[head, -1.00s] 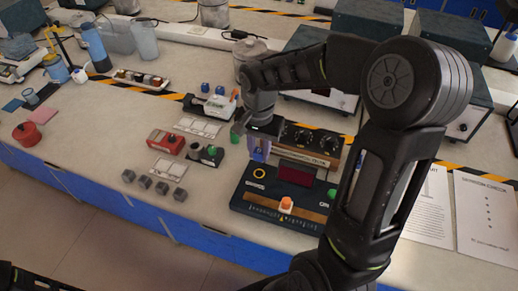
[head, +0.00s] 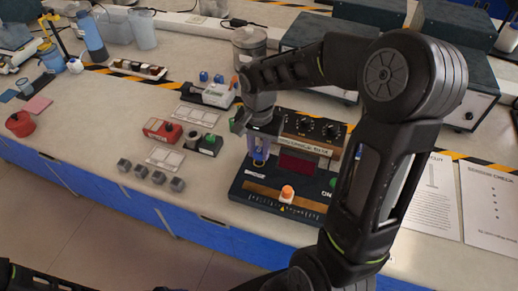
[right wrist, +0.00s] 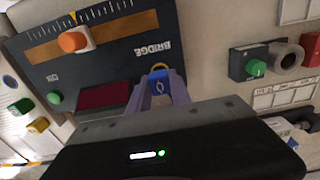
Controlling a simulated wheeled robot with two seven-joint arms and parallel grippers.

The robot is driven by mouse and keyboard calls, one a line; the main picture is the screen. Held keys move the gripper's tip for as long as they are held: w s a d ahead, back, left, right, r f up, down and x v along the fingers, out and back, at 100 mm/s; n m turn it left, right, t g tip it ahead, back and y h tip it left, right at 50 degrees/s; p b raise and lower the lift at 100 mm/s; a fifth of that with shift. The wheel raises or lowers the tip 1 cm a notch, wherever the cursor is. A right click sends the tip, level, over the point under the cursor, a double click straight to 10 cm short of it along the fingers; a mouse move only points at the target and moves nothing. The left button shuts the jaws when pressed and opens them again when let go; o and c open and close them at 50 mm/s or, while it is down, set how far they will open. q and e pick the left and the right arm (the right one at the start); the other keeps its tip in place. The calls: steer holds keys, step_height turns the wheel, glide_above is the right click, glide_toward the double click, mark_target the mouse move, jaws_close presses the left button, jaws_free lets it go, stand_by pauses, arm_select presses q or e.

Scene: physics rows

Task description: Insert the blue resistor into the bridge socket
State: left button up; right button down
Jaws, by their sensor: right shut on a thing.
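The dark bridge board (head: 238,191) lies near the bench's front edge, with an orange knob (head: 287,192), a dark red display (head: 297,164) and the word BRIDGE. My right gripper (head: 259,160) points down over its far left corner, at the bridge socket. In the right wrist view its purple fingers (right wrist: 159,92) are shut on the blue resistor (right wrist: 160,77). A bit of yellow, apparently the socket ring (right wrist: 160,66), shows right at the resistor's end. The fingers hide most of the socket, so I cannot tell how deep the resistor sits. My left gripper is out of view.
A brown-fronted box with black knobs (head: 305,126) stands close behind the board. Left of it are a red block (head: 162,130), a green-knobbed block (head: 210,145) and several small grey cubes (head: 158,177). Paper sheets (head: 430,195) lie on the right.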

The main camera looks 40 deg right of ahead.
steer(key=shift+f+b, duration=0.15)
steer(key=shift+b, duration=0.15)
stand_by(0.9)
steer(key=shift+f+b, duration=0.95)
steer(key=shift+f, duration=0.1)
stand_by(1.0)
steer(key=c, duration=0.7)
jaws_free()
steer(key=shift+r, duration=0.1)
steer(key=shift+r+p, duration=2.4)
steer(key=shift+r, duration=0.8)
